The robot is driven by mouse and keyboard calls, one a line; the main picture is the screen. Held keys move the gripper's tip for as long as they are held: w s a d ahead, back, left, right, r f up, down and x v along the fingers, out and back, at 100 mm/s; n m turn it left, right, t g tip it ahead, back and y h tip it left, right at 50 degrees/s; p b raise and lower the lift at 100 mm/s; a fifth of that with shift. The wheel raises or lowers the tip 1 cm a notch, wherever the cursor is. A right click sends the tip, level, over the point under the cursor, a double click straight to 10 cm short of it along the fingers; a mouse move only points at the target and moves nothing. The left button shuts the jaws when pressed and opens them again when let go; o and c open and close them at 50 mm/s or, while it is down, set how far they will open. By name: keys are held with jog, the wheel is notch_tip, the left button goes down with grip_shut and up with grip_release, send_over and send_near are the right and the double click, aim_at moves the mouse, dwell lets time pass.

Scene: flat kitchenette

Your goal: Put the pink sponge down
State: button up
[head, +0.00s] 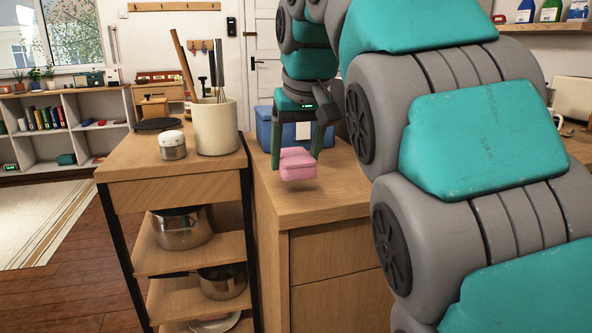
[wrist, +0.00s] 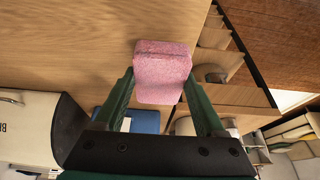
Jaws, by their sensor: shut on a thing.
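The pink sponge (head: 297,163) is held between the two fingers of my gripper (head: 297,158), just above the wooden cabinet top (head: 330,192). A soft shadow shows on the wood below it, so it looks slightly apart from the surface. In the wrist view the sponge (wrist: 163,72) sits between the green fingertips of my gripper (wrist: 163,88), with the wooden top (wrist: 70,40) beyond it. My gripper is shut on the sponge. The sponge's sides are partly hidden by the fingers.
A blue box (head: 264,130) stands behind my gripper on the cabinet. To the left, a wooden cart (head: 140,160) holds a cream utensil crock (head: 216,128), a small jar (head: 172,146) and a dark round lid (head: 158,124). The cabinet top in front of the sponge is clear.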

aim_at(297, 159)
jog(key=shift+f, duration=1.65)
jog(key=shift+f, duration=0.15)
jog(key=o, duration=1.4)
jog(key=shift+s+r, duration=0.1)
jog(key=shift+r, duration=0.3)
jog(key=v, duration=0.5)
jog(key=shift+s+r, duration=0.25)
jog(key=shift+r, duration=0.1)
jog(key=shift+s+d+r, duration=0.1)
jog(key=shift+s+r, duration=0.05)
jog(key=shift+r, duration=0.35)
